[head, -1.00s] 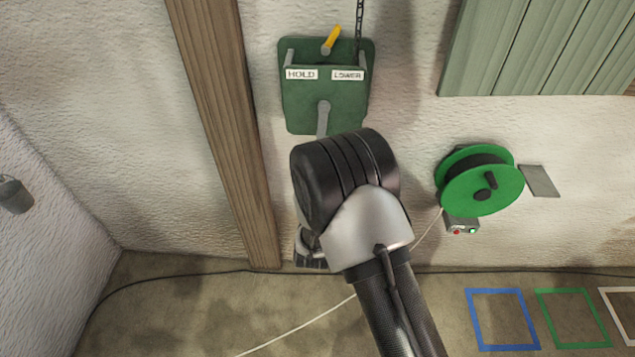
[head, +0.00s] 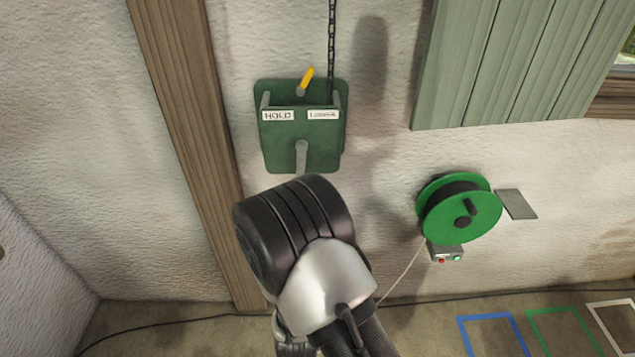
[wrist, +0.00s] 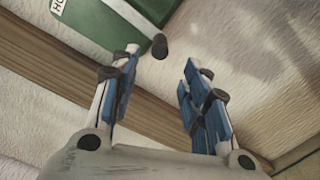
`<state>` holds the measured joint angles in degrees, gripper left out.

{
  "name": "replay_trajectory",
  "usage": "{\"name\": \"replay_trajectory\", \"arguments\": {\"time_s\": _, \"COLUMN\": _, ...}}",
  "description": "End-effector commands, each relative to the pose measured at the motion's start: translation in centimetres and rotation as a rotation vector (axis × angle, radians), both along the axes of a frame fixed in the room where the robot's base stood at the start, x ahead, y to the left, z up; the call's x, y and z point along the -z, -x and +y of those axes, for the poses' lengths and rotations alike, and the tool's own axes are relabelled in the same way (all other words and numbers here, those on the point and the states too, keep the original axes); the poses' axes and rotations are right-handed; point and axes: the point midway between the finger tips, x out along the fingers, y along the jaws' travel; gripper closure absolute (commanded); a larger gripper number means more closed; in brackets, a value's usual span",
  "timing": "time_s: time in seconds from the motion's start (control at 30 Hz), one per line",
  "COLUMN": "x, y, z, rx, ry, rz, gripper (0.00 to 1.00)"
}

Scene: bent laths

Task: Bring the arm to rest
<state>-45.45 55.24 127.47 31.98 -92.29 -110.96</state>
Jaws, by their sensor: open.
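My gripper (wrist: 158,90) shows in the wrist view with its two blue-padded fingers apart and nothing between them. Beyond the fingers lie the wooden post and the lower part of the green box. In the head view my arm's dark joint stands in front of the wall just below the green box (head: 303,150), and the gripper's fingers are hidden there. The box carries HOLD and LOWER labels, a yellow lever (head: 307,78) tilted up to the right, and a grey handle (head: 301,156) at its lower middle.
A chain (head: 332,45) hangs down to the box. A wooden post (head: 190,140) stands to its left. A green reel (head: 475,215) with a small button box (head: 445,254) is on the wall at right, below a green shutter (head: 490,70). Coloured squares (head: 490,318) mark the floor.

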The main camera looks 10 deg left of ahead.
Motion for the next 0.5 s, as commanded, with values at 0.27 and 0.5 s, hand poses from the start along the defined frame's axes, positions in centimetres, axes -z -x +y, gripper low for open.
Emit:
{"name": "replay_trajectory", "arguments": {"time_s": 0.27, "x": -1.7, "y": -1.7, "z": -0.9, "rx": 0.020, "ry": -0.119, "rz": 0.089, "gripper": 0.58}}
{"name": "replay_trajectory", "arguments": {"time_s": 0.5, "x": -7.3, "y": -4.3, "z": -5.2, "rx": 0.105, "ry": -0.545, "rz": 0.425, "gripper": 0.58}}
